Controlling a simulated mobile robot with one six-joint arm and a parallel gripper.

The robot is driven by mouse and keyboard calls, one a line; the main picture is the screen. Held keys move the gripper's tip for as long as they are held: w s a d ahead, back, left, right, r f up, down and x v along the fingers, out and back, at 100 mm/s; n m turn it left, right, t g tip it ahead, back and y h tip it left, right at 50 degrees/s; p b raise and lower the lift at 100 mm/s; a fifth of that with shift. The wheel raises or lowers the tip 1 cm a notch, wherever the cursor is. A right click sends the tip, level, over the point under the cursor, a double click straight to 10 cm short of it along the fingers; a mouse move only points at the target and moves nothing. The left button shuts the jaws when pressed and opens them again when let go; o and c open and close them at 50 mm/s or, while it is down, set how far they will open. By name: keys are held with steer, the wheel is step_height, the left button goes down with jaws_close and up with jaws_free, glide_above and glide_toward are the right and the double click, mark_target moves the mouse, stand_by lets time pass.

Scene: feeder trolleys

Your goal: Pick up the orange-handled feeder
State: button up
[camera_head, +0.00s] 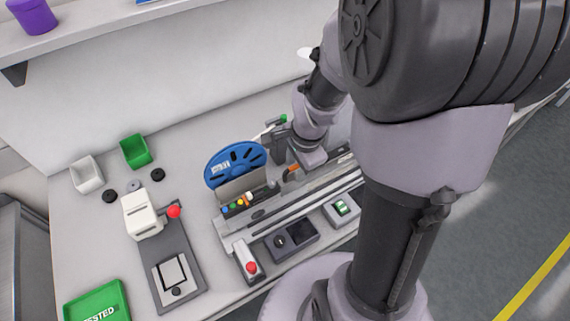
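A small orange part (292,171), which looks like the handle of the orange-handled feeder, shows on the rail unit on the bench. The rest of that feeder is hard to make out. My wrist reaches down over the rail unit, and my gripper (307,160) is just right of the orange part, close to it. I cannot tell whether they touch. The fingers are too small and partly hidden to show whether they are open or shut.
A blue reel (235,165) stands left of the gripper. A small green part (283,118) shows behind the wrist. A press-like device with a red knob (174,211), a red button box (250,268), green bins (135,151) and a green tray (97,304) occupy the bench's left.

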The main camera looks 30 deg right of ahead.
steer(key=shift+r, duration=0.1)
jaws_close()
stand_by(1.3)
